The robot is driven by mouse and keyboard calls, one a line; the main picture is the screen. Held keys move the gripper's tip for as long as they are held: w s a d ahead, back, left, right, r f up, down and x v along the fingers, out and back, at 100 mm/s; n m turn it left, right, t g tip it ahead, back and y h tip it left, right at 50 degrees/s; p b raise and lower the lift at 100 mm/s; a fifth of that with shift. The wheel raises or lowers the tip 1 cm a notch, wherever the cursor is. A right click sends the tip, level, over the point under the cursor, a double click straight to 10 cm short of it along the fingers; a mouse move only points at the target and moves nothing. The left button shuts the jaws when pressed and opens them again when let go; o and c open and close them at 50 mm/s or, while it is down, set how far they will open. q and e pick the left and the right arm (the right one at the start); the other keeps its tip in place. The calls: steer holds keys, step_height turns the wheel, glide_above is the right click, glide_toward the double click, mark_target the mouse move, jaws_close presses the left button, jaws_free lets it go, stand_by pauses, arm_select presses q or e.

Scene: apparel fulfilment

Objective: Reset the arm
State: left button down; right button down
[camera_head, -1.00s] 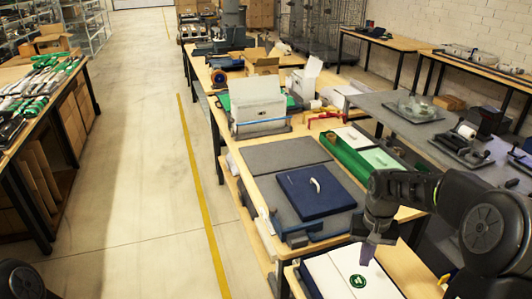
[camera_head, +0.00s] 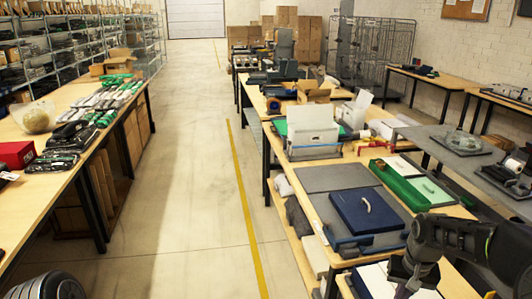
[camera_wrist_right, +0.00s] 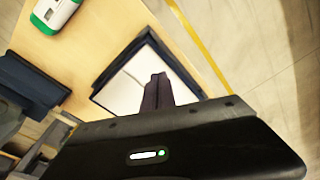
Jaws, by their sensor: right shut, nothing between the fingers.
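My right arm comes in at the lower right of the head view. Its gripper (camera_head: 402,291) points down over the near end of the workbench, partly cut off by the bottom edge. In the right wrist view the dark fingers (camera_wrist_right: 156,94) are together with nothing between them. Behind them lies a white panel in a dark frame (camera_wrist_right: 126,86); the same white panel (camera_head: 376,281) shows beside the gripper in the head view. I cannot tell how far above it the fingers are. My left gripper is out of view.
A dark blue square board with a handle (camera_head: 367,212) lies on a grey mat (camera_head: 336,177), with a green tray (camera_head: 398,184) beside it. A white box (camera_head: 312,131) stands farther back. A table with packed garments (camera_head: 97,102) is at left. The aisle floor (camera_head: 190,190) between is clear.

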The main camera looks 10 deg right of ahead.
steer(key=w+f, duration=0.1)
steer(key=w+f+t, duration=0.1)
steer(key=w, duration=0.1)
steer(key=shift+w+a, duration=0.1)
steer(key=s+a+f+n+t+y, duration=0.2)
steer(key=s+a+f+y, duration=0.1)
steer(key=a+f, duration=1.3)
steer(key=s+a+f+g, duration=0.1)
steer(key=s+a+f, duration=0.2)
steer(key=s+a, duration=0.2)
steer(key=s+a+f+g, duration=0.1)
steer(key=s+a+f, duration=0.2)
steer(key=s, duration=0.6)
steer(key=s+a+f+n+g+y, duration=0.1)
steer(key=s+a+f, duration=0.2)
steer(key=s+a, duration=0.4)
steer(key=shift+f+g, duration=0.2)
steer(key=shift+g, duration=0.2)
steer(key=shift+s, duration=0.1)
